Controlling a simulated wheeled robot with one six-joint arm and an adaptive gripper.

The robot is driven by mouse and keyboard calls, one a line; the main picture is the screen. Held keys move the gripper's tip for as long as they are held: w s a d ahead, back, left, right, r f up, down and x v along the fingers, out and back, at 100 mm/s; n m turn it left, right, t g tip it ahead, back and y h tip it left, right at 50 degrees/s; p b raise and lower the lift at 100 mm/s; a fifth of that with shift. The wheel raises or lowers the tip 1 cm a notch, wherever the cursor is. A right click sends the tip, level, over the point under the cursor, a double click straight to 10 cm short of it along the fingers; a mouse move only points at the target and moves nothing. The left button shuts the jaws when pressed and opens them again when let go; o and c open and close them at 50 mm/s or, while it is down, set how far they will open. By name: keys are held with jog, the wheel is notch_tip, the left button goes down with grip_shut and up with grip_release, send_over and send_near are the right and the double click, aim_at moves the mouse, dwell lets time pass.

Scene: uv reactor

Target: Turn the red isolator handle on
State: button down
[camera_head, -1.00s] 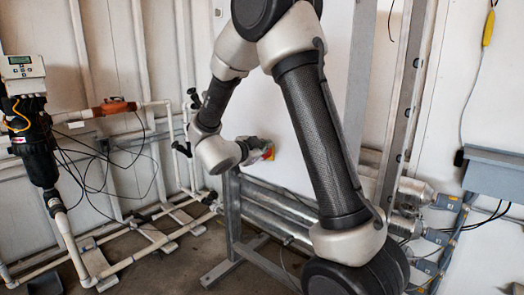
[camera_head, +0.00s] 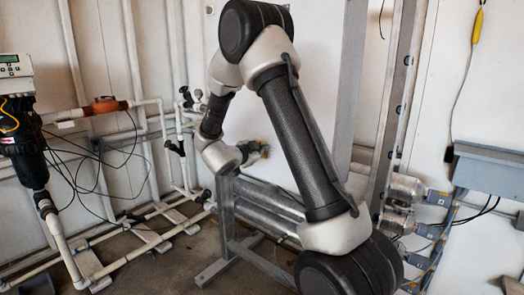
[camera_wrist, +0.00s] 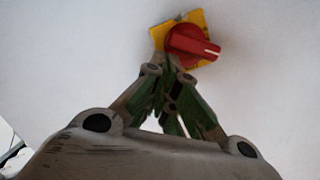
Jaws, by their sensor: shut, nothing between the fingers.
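The red isolator handle (camera_wrist: 192,42) sits on a yellow plate (camera_wrist: 161,33) on a pale flat panel, in the upper middle of the wrist view. The white mark on its knob points right and slightly down. My gripper (camera_wrist: 168,68) is shut and empty, its green-padded fingers reaching up to the handle's lower left edge. I cannot tell whether they touch it. In the head view my gripper (camera_head: 254,151) is small, close to the panel, and mostly hides the handle; only a bit of yellow shows there.
A metal stand (camera_head: 225,215) with horizontal silver tubes (camera_head: 268,208) is below the panel. White pipes (camera_head: 150,245) and a black filter unit (camera_head: 28,150) are at left. A grey box (camera_head: 488,167) is on the right wall. Bare floor shows around the stand.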

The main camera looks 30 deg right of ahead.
aim_at(266, 157)
jog(key=shift+s+f+m+t, duration=0.2)
jog(key=shift+f+m+t, duration=0.3)
jog(key=shift+m, duration=0.6)
jog(key=shift+f+m+t, duration=0.3)
jog(key=shift+f+m, duration=0.35)
jog(key=shift+m, duration=0.45)
jog(key=shift+w+f+m+t+h, duration=0.1)
jog(key=shift+f+m+t+h, duration=0.25)
jog(key=shift+m, duration=0.55)
jog(key=shift+f+m+t+h, duration=0.15)
jog(key=shift+f+m, duration=0.3)
jog(key=shift+m, duration=0.45)
jog(key=shift+w+f, duration=0.15)
jog(key=shift+f, duration=0.1)
